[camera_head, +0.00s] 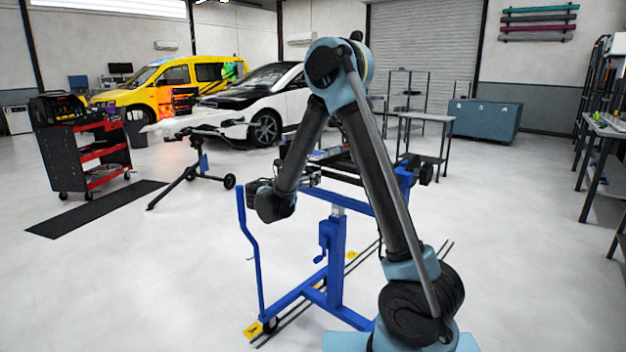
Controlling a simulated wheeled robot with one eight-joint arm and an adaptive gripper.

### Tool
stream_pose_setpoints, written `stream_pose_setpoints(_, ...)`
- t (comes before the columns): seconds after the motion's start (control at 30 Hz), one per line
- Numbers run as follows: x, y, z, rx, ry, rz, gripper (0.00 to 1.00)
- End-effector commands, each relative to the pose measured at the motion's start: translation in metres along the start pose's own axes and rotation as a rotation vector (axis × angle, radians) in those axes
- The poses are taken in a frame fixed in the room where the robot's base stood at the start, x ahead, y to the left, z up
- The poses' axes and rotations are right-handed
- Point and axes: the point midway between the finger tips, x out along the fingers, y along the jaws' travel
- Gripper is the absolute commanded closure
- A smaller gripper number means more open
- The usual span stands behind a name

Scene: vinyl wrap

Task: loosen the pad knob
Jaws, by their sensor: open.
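A blue support stand (334,250) with a crank on its post stands in front of me, partly behind my arm. A dark pad or knob-like part (426,172) sits at the right end of its blue crossbar. I cannot make out clearly which part is the pad knob. My gripper (312,180) is small and dark at the end of my bent arm, near the left part of the stand's top. It looks open and empty. Its fingertips blend into the dark frame behind, and I cannot tell whether they touch it.
A blue upright handle (248,250) rises left of the stand. A red and black tool cart (88,155), a yellow van (170,85) and a white car (265,105) stand behind.

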Motion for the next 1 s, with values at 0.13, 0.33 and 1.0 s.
stream_pose_setpoints(0.13, -0.009, 0.000, 0.000, 0.000, 0.000, 0.001, 0.41)
stream_pose_setpoints(0.33, -0.042, 0.001, 0.000, 0.000, 0.000, 0.004, 0.41)
stream_pose_setpoints(1.0, -0.120, 0.000, -0.001, -0.001, 0.001, 0.000, 0.41)
